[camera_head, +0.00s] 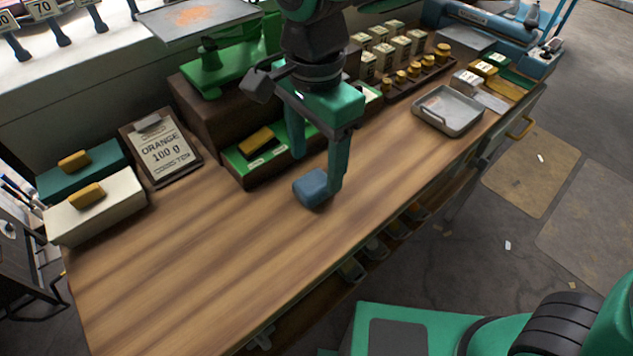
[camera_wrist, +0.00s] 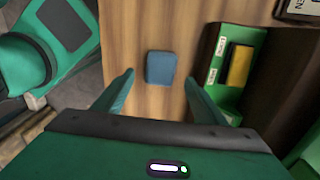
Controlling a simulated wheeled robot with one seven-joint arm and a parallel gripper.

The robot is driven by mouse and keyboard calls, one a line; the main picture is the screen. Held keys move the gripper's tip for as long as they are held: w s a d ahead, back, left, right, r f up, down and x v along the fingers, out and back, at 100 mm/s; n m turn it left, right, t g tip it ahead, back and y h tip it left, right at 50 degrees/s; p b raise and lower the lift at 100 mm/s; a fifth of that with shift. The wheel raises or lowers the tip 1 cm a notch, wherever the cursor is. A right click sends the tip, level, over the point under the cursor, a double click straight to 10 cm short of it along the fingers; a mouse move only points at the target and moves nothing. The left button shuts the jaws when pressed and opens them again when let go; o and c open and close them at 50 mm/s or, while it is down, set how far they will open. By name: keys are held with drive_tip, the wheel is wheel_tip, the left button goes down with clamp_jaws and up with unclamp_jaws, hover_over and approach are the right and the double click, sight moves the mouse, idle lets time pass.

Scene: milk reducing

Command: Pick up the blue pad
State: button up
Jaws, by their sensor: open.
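The blue pad (camera_head: 312,189) is a small rounded block lying on the wooden table, near the front of the green and brown stand. It also shows in the wrist view (camera_wrist: 161,69), beyond the fingertips and roughly midway between them. My gripper (camera_head: 316,172) is open and points down over the pad in the head view. One finger hangs behind and left of the pad, the other at its right. In the wrist view my gripper (camera_wrist: 160,85) holds nothing between its green fingers. I cannot tell the exact height of the fingertips above the table.
A green tray with a yellow block (camera_head: 257,140) stands close behind the pad. A clipboard (camera_head: 161,150) and two boxes with yellow handles (camera_head: 95,205) are to the left. A grey metal tray (camera_head: 448,110) is to the right. The table's front left (camera_head: 200,270) is clear.

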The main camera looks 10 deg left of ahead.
sight(314, 181)
drive_tip(key=shift+s+a+f, duration=0.1)
drive_tip(key=shift+a+f, duration=0.05)
drive_tip(key=shift+f, duration=2.55)
drive_tip(key=shift+c, duration=0.6)
drive_tip(key=c, duration=1)
